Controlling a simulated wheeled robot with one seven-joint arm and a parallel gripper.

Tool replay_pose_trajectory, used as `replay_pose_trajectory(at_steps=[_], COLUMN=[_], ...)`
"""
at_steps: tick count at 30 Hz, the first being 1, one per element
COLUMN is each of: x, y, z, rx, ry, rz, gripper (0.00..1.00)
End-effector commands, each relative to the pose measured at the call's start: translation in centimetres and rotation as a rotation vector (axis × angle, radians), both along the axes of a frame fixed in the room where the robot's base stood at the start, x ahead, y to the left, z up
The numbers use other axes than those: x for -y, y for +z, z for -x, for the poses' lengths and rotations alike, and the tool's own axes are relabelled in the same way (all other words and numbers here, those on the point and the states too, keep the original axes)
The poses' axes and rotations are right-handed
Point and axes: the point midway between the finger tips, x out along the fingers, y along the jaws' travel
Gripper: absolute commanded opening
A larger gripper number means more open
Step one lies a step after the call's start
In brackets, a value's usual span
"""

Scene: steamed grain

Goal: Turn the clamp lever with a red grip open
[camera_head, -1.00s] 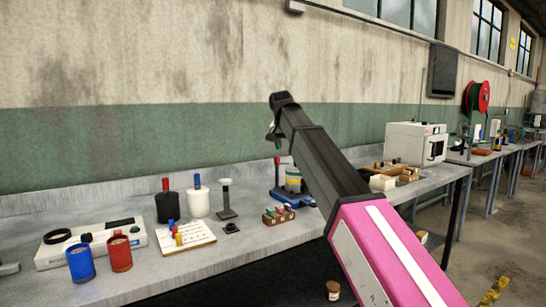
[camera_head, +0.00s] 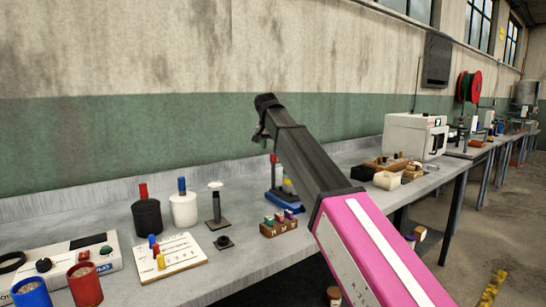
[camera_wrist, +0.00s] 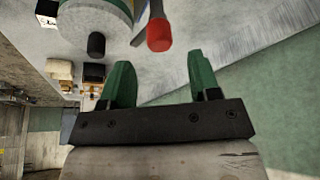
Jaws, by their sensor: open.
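The clamp lever's red grip (camera_head: 273,158) stands upright above a blue base (camera_head: 287,206) on the bench, partly hidden behind my arm. In the wrist view the red grip (camera_wrist: 158,35) is seen near the top, beyond and roughly between the fingertips, apart from them. My gripper (camera_wrist: 160,78) has two green fingers spread wide with nothing between them. In the head view my gripper (camera_head: 261,136) hangs at the end of the dark arm, above and slightly left of the lever.
A round pale body (camera_wrist: 95,15) and a black knob (camera_wrist: 97,44) lie close to the red grip. A white oven-like box (camera_head: 412,137) is to the right.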

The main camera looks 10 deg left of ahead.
Motion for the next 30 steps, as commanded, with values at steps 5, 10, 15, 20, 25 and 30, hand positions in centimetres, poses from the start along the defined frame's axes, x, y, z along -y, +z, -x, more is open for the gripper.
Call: replay_pose_trajectory(at_steps=[5, 10, 15, 20, 25, 30], x=[0.1, 0.2, 0.2, 0.2, 0.2, 0.2], y=[-2.9, -4.5, -5.2, -5.2, -5.2, -5.2], z=[-1.2, -1.9, -2.2, -2.2, -2.2, -2.2], rx=[-0.001, 0.000, 0.000, 0.000, 0.000, 0.000], ry=[0.000, -0.001, -0.001, -0.001, 0.000, 0.000], rz=[0.001, 0.000, 0.000, 0.000, 0.000, 0.000], gripper=[0.56, 0.56, 0.56, 0.56, 0.30, 0.07])
